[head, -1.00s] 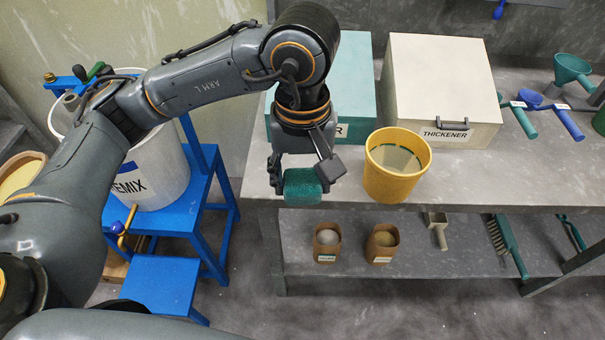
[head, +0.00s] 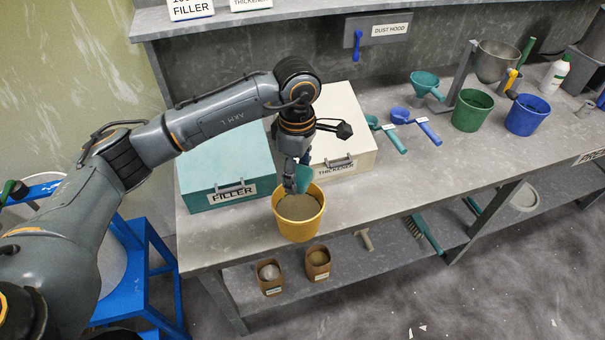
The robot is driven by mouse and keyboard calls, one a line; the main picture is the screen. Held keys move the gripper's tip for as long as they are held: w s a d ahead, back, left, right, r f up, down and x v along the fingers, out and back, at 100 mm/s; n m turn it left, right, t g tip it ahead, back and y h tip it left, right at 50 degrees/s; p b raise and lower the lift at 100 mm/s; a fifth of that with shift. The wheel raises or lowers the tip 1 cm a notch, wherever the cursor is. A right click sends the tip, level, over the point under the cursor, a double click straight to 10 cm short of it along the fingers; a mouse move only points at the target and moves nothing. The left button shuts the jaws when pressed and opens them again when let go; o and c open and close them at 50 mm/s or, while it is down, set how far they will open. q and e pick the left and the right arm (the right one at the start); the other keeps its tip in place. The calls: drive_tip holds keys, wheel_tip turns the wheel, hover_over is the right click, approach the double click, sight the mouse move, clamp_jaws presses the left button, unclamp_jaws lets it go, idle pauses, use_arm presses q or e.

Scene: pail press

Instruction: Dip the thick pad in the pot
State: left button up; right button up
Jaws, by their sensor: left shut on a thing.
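The thick pad (head: 304,178) is a teal-green block. My left gripper (head: 297,181) is shut on it, fingers pointing down, at the back rim of the yellow pot (head: 299,231). The pot stands upright near the bench's front edge, with grey-brown material inside. The pad's lower part is partly hidden by the fingers, and I cannot tell whether it touches the material. My right gripper is not in view.
The teal FILLER box (head: 215,160) and cream THICKENER box (head: 345,120) stand close behind the pot. Scoops, a green pail (head: 472,112) and a blue pail (head: 527,117) are further right. The bench (head: 400,185) is clear right of the pot.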

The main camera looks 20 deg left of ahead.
use_arm(q)
wheel_tip(320, 180, down, 11)
drive_tip(key=b, duration=0.4)
drive_tip(key=shift+w+b, duration=0.1)
drive_tip(key=shift+b, duration=0.25)
drive_tip(key=shift+f+b, duration=0.3)
drive_tip(key=shift+f, duration=0.35)
drive_tip(key=shift+a, duration=0.1)
drive_tip(key=shift+s+a, duration=0.3)
drive_tip(key=shift+a, duration=0.1)
drive_tip(key=shift+d, duration=0.1)
drive_tip(key=shift+w+d+b, duration=0.3)
drive_tip(key=shift+d+b, duration=0.05)
drive_tip(key=shift+b, duration=0.25)
